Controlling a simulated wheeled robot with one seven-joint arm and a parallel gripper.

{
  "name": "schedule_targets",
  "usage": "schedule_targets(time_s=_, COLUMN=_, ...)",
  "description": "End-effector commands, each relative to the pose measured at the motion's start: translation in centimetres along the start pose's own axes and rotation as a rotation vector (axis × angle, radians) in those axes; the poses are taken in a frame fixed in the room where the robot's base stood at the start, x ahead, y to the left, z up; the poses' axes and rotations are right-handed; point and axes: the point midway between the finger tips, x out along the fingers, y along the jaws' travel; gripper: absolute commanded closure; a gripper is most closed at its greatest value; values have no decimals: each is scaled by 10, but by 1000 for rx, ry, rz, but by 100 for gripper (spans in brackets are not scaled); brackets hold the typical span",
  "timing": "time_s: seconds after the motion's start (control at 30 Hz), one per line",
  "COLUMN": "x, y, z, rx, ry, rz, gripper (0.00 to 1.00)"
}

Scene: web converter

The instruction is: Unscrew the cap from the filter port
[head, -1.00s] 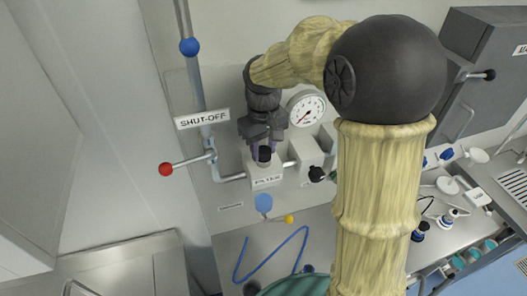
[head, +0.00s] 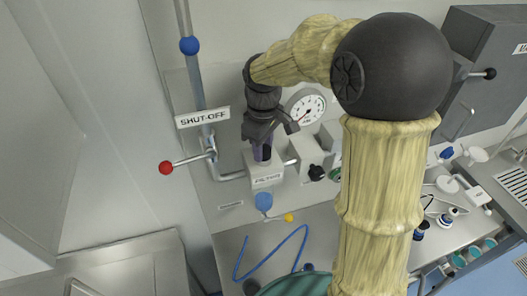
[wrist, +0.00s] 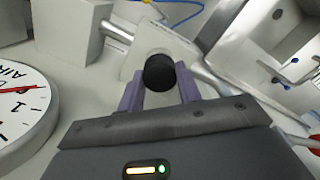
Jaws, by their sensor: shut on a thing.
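The black round cap (wrist: 159,72) sits at the white filter block's port, between my two purple fingers in the wrist view. My gripper (wrist: 159,88) is shut on it from both sides. In the head view, my gripper (head: 262,151) points down onto the top of the block labelled FILTER (head: 265,177). The cap shows there as a dark spot (head: 266,153), partly hidden by a finger. I cannot tell whether its thread is still engaged.
A round pressure gauge (head: 306,106) is close to the right of my gripper. The shut-off lever with its red knob (head: 166,168) stands to the left. A pipe runs from the filter to a grey-white block (head: 312,155). A blue hose (head: 272,262) lies on the bench below.

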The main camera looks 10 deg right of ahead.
Motion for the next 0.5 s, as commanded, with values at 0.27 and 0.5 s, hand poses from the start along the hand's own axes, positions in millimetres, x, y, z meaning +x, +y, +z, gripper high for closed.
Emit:
schedule_targets(time_s=0.27, x=0, y=0, z=1, rx=-72, ry=-1, rz=0, gripper=100)
schedule_targets(time_s=0.5, x=0, y=0, z=1, rx=-311, ry=-2, rz=0, gripper=100)
